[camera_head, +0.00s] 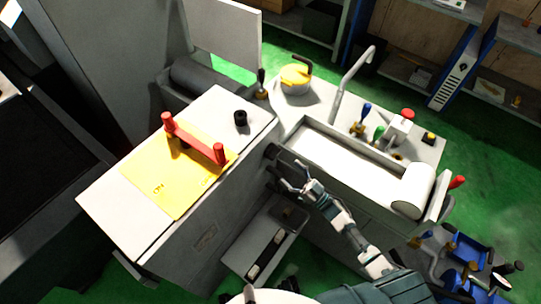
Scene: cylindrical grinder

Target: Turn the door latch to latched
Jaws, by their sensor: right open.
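My right gripper (278,174) reaches in from the lower right, open, with its fingers spread by the right side of the grey cabinet. A dark round knob-like part (271,151) sits at the cabinet's upper right edge, just above the fingertips; it may be the door latch, but its position is too small to read. I cannot tell whether the fingers touch it. The grey cabinet (213,225) carries a yellow plate (165,185) with a red bar handle (193,139) on its top. My left gripper is not visible.
A black knob (240,118) stands on the cabinet top. The grey machine bed (330,165) with a white roller, coloured levers and a curved pipe (352,80) lies to the right.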

